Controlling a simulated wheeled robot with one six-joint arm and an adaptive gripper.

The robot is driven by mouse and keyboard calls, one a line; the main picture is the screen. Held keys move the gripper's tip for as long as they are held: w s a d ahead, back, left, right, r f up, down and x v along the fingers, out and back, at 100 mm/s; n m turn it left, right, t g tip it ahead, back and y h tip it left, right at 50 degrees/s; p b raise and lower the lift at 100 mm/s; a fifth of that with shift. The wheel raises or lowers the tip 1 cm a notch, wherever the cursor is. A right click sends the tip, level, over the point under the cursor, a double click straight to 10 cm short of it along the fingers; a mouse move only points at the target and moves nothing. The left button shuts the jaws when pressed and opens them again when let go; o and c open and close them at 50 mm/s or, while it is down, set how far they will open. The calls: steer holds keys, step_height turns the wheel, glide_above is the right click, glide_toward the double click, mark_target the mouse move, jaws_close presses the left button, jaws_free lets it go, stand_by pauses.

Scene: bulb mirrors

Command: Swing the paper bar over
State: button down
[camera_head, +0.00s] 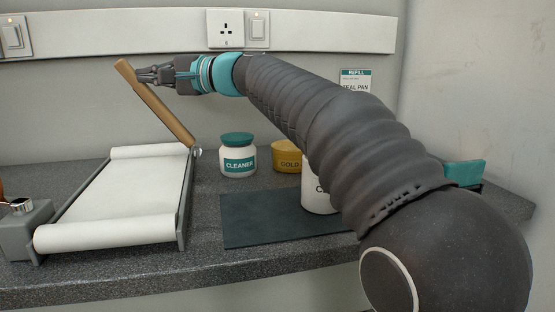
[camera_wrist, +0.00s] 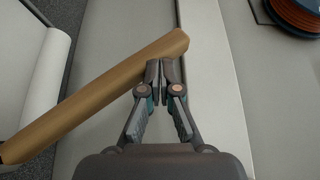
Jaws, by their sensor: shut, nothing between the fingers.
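The paper bar (camera_head: 160,108) is a tan wooden bar. It stands raised and tilted, its lower end at a pivot by the far right corner of the paper holder (camera_head: 187,192), its free end up and to the left. White paper (camera_head: 118,192) lies across the holder between two rolls. My gripper (camera_head: 142,75) is at the bar's upper end, on its right side in the head view. In the wrist view the bar (camera_wrist: 95,95) crosses diagonally and the fingertips (camera_wrist: 160,70) are shut together beside its free end, very close or touching; I cannot tell which. Nothing is between them.
A white cleaner jar (camera_head: 238,163) with a teal lid and a gold tub (camera_head: 286,158) stand right of the holder. Wall trunking (camera_head: 120,33) runs behind. An orange spool (camera_wrist: 297,14) shows in the wrist view.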

steer(key=shift+s+a+f+b, duration=0.2)
steer(key=shift+a+f+b, duration=0.55)
steer(key=shift+f+b, duration=0.5)
steer(key=shift+s+a+f+b, duration=0.15)
steer(key=shift+a+f+b, duration=0.75)
steer(key=shift+f, duration=0.7)
steer(key=shift+s+a+f+b, duration=0.2)
steer(key=shift+a+f+b, duration=0.45)
steer(key=shift+f+b, duration=0.65)
steer(key=shift+s+a+f, duration=0.1)
steer(key=shift+a+f, duration=0.4)
steer(key=shift+f, duration=0.4)
steer(key=shift+s+a+f, duration=0.15)
steer(key=shift+a+f, duration=0.35)
steer(key=shift+f, duration=0.4)
steer(key=shift+s+a+f, duration=0.1)
steer(key=shift+a+f, duration=0.4)
steer(key=shift+f, duration=0.4)
steer(key=shift+d+r, duration=0.1)
steer(key=shift+d, duration=0.05)
steer(key=shift+w+d+r, duration=0.15)
steer(key=shift+d+r, duration=0.05)
steer(key=shift+d, duration=0.35)
steer(key=shift+w+d+r, duration=0.15)
steer(key=shift+d+r, duration=0.1)
steer(key=shift+d, duration=0.35)
steer(key=shift+w+d+r, duration=0.15)
steer(key=shift+d+r, duration=0.05)
steer(key=shift+d, duration=0.35)
